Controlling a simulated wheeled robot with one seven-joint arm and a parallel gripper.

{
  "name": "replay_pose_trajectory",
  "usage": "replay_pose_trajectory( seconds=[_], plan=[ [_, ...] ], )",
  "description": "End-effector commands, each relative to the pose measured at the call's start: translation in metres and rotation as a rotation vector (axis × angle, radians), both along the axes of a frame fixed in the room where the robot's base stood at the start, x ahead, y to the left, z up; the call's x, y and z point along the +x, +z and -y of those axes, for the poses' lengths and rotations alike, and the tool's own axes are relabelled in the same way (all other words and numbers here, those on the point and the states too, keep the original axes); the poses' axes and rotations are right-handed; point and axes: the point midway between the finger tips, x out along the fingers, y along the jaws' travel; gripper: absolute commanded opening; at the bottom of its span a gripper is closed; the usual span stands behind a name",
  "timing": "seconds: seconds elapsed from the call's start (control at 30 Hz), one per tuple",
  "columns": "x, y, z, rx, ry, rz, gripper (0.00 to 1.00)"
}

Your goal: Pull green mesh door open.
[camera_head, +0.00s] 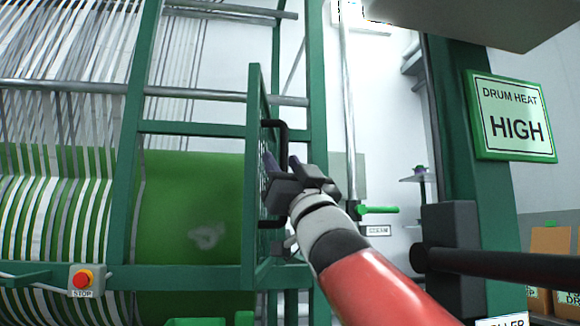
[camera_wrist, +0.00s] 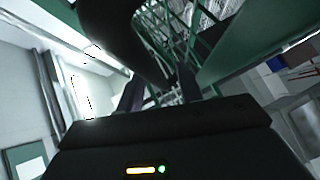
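The green mesh door (camera_head: 252,190) shows almost edge-on in the middle of the head view, a narrow panel standing at an angle to the green machine frame. A black bar handle (camera_head: 284,133) sticks out from its right face. It also shows large and dark in the wrist view (camera_wrist: 115,30). My gripper (camera_head: 281,162) is at the handle's upright part, which partly hides behind the fingers. In the wrist view the two fingertips (camera_wrist: 160,88) stand apart, with the handle's end and green mesh visible between them. Firm contact with the handle cannot be made out.
Left of the door is a large green drum (camera_head: 190,215) with white webbing strands and a red stop button (camera_head: 83,280). On the right are a green post with a "DRUM HEAT HIGH" sign (camera_head: 512,117) and a black horizontal bar (camera_head: 500,264). A pale pipe (camera_head: 349,100) stands behind my gripper.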

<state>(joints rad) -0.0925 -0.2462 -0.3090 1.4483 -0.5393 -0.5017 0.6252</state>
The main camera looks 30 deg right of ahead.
Motion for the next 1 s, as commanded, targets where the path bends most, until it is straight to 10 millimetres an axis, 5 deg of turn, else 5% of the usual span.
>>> replay_pose_trajectory(
  seconds=[0.3,0.7,1.0],
  plan=[
    [-0.003,-0.005,0.002,0.001,-0.004,-0.002,0.36],
    [-0.053,-0.047,0.011,0.001,-0.017,0.0,0.36],
    [-0.065,-0.056,0.013,-0.001,-0.022,-0.002,0.36]
  ],
)
